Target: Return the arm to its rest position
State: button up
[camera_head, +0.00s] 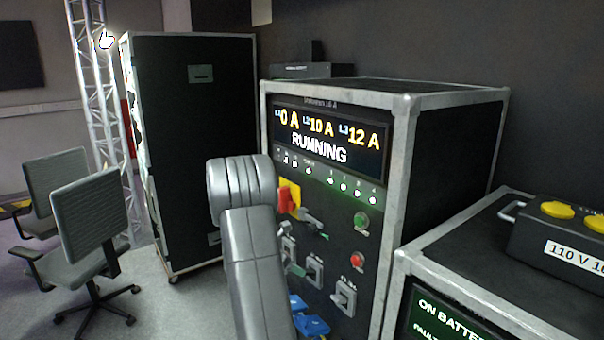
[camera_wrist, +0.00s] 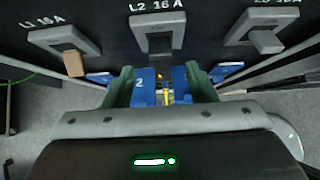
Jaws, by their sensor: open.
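My arm (camera_head: 250,230) reaches forward in front of the distribution cabinet (camera_head: 455,145). In the wrist view my gripper (camera_wrist: 163,82) has its two green fingers apart, with nothing held between them. Blue sockets (camera_wrist: 146,84) show behind and between the fingers; I cannot tell whether the fingers touch them. In the head view the gripper is mostly hidden behind my arm, low on the panel.
The cabinet's display (camera_head: 325,140) reads 0 A, 10 A, 12 A and RUNNING. A yellow and red switch (camera_head: 288,197) sits close beside my arm. A battery case (camera_head: 460,300) stands at right. Office chairs (camera_head: 85,230), a black case (camera_head: 200,140) and a truss (camera_head: 97,100) stand left.

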send_near(312, 279)
jog(key=x, duration=0.5)
jog(key=shift+d+r, duration=0.1)
jog(key=shift+s+t+h+b, duration=0.15)
jog(key=shift+t+h+b, duration=0.3)
jog(key=shift+b, duration=0.75)
jog(key=h+b, duration=0.1)
jog(key=b, duration=0.1)
jog(key=f+t+h+b, duration=0.1)
jog(key=b, duration=0.2)
jog(key=shift+a+f+t, duration=0.2)
jog(key=shift+f+t, duration=0.05)
jog(key=f+t+h+b, duration=0.1)
jog(key=h+b, duration=0.1)
jog(key=b, duration=0.1)
jog(key=shift+f+t, duration=0.1)
jog(key=shift+t, duration=0.2)
jog(key=h+b, duration=0.1)
jog(key=f+t+h+b, duration=0.1)
jog(key=shift+b, duration=0.3)
jog(key=f+b+v, duration=0.1)
jog(key=v, duration=1.1)
jog(key=shift+r+t+h, duration=0.3)
jog(key=shift+r+h, duration=0.05)
jog(key=shift+s, duration=0.1)
